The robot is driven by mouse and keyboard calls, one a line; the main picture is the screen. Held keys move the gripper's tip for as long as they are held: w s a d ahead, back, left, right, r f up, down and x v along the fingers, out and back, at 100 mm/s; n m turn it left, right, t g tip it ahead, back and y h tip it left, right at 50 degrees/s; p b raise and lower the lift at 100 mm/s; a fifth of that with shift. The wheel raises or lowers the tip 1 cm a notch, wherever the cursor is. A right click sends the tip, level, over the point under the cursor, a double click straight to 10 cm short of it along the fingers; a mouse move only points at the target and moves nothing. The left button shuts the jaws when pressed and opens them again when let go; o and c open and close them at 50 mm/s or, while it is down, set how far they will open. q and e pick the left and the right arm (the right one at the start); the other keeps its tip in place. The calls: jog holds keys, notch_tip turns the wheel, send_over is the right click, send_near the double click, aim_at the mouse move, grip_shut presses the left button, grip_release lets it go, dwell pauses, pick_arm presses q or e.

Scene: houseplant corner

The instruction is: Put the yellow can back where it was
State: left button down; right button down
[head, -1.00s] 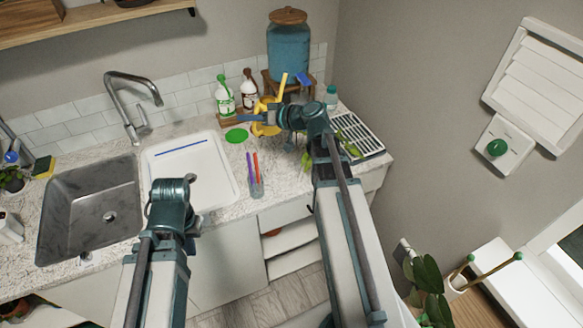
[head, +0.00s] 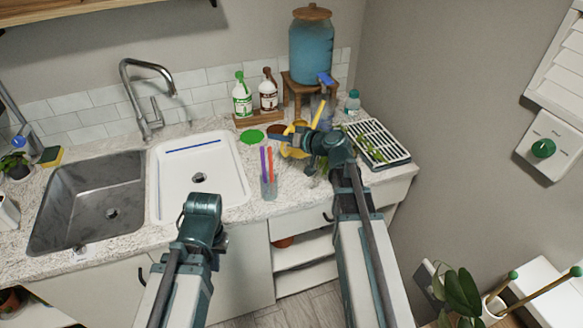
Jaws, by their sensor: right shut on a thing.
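The yellow can (head: 291,151) is at the right part of the counter, with its long spout (head: 319,112) pointing up and to the right. My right gripper (head: 284,138) is shut on the can, and its fingers and wrist hide part of it. I cannot tell whether the can's base touches the counter. A flat green disc (head: 251,136) lies on the counter just left of the can. My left gripper (head: 199,235) is low in front of the white basin, away from the can; its fingers are hidden.
Two spray bottles stand in a wooden tray (head: 257,119) behind the can. A blue dispenser (head: 317,52) stands on a wooden stool. A drying rack (head: 378,143) is at the right. The white basin (head: 230,177) is left.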

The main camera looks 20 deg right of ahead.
jog(key=w+a+r+m+t+h, duration=0.1)
jog(key=w+a+r+m+h, duration=0.1)
jog(key=w+a, duration=0.15)
jog(key=f+b, duration=0.6)
jog(key=f, duration=0.1)
jog(key=f+b, duration=0.3)
jog(key=shift+w+d+f+b, duration=0.3)
jog(key=shift+d, duration=0.1)
jog(key=shift+r, duration=0.15)
jog(key=c, duration=1.3)
grip_release()
jog(key=shift+f, duration=0.2)
jog(key=o, duration=0.4)
